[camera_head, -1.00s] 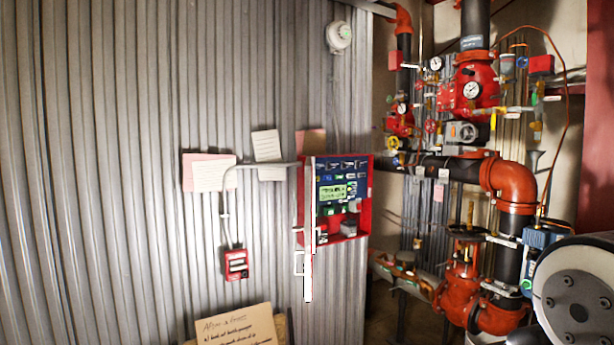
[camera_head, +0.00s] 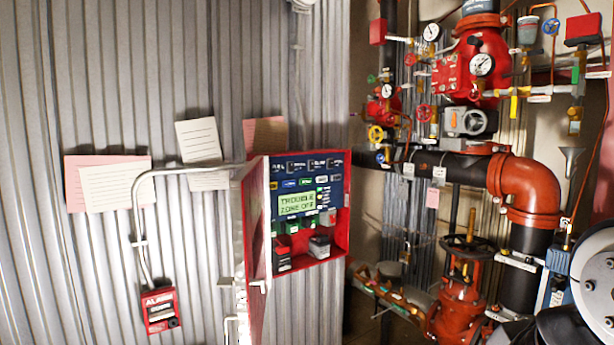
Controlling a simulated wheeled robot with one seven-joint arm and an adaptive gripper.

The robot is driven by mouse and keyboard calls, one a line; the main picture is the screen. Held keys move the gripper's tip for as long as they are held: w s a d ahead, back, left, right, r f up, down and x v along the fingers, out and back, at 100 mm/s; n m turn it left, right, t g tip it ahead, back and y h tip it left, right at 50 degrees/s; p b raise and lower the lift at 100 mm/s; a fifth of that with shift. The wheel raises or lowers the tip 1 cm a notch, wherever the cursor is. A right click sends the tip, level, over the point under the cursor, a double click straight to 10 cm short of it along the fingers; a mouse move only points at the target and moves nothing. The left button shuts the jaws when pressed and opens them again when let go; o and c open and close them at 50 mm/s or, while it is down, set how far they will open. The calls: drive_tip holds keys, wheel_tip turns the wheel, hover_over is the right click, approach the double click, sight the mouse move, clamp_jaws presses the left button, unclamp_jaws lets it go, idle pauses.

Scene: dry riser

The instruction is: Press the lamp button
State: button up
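A red control box (camera_head: 347,206) hangs on the corrugated wall, with its door (camera_head: 258,240) swung open to the left. Inside is a dark blue panel (camera_head: 335,190) with rows of small labels or buttons and a green display (camera_head: 297,202) that seems to read "TROUBLE ZONE OFF". The labels are too small to read, so I cannot tell which one is the lamp button. My gripper is not in view. Only a round grey and black part of my own arm shows at the lower right edge, well apart from the box.
A red alarm box (camera_head: 160,310) hangs below a grey conduit (camera_head: 140,215) on the left. Paper notes (camera_head: 200,145) are on the wall. Orange and black pipes (camera_head: 525,185), a red valve body (camera_head: 470,70) and gauges crowd the right side. The space directly before the box looks clear.

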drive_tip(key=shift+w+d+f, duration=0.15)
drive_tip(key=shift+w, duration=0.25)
